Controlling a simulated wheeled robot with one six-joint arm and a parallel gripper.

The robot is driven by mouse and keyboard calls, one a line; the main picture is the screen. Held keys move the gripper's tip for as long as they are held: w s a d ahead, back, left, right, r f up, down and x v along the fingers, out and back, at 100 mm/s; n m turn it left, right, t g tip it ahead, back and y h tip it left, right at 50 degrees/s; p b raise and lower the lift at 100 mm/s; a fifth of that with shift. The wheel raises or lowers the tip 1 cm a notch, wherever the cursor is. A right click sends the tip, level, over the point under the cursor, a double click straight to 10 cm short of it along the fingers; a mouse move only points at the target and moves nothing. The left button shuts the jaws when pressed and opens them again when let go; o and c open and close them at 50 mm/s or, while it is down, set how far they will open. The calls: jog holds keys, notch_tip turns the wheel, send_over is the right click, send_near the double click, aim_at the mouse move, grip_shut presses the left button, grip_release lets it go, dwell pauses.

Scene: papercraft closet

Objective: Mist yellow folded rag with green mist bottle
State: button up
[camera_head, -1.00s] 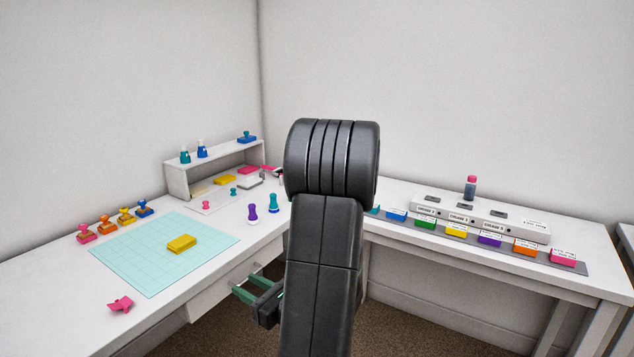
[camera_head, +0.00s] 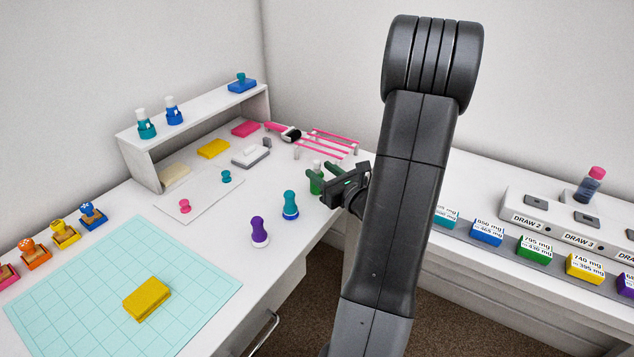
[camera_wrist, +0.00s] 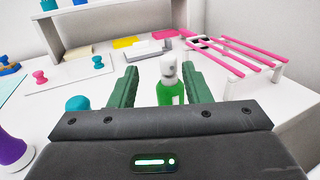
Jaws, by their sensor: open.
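The green mist bottle (camera_wrist: 170,88), with a white spray top, stands upright on the table in the wrist view, between my gripper's two green fingers and nearer the right one. In the head view the bottle (camera_head: 316,181) is partly hidden by my gripper (camera_head: 325,178). My gripper (camera_wrist: 160,88) is open and points at the bottle; I cannot tell whether either finger touches it. The yellow folded rag (camera_head: 147,297) lies on the light teal grid mat (camera_head: 200,275) at the lower left of the head view, well away from my gripper.
Teal (camera_head: 290,205) and purple (camera_head: 259,232) stampers stand left of my gripper. A pink-barred rack (camera_head: 325,143) is behind the bottle. A white shelf (camera_head: 190,118) holds teal and blue bottles. Several stamps stand behind the mat. Small labelled boxes line the right table.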

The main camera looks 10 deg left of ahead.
aim_at(319, 166)
jog(key=x, duration=0.5)
jog(key=shift+w+d, duration=0.1)
jog(key=shift+w, duration=0.45)
grip_shut()
